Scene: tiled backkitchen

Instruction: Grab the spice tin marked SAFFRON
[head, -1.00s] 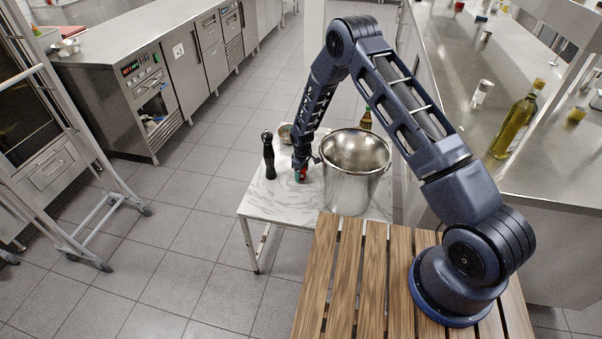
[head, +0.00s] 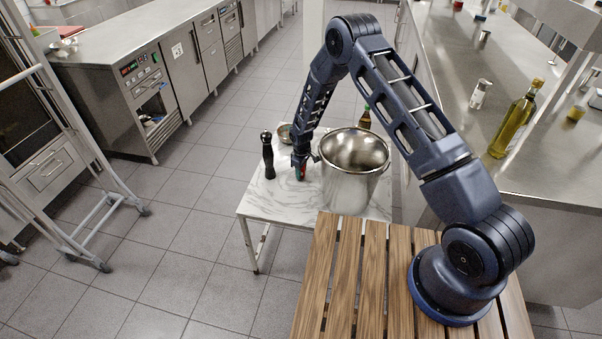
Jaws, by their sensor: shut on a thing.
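My gripper (head: 300,169) points down over the marble-topped table (head: 262,200), between the pepper mill and the metal bucket. It is shut on a small tin (head: 300,174) with red and green on it, at or just above the table top. The fingers hide most of the tin, and its label is too small to read, so I cannot tell whether it says SAFFRON.
A tall black pepper mill (head: 268,156) stands close left of my gripper. A large steel bucket (head: 352,172) stands close right. A small metal bowl (head: 285,134) and a bottle (head: 365,117) are behind. The slatted wooden surface (head: 345,265) is in front.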

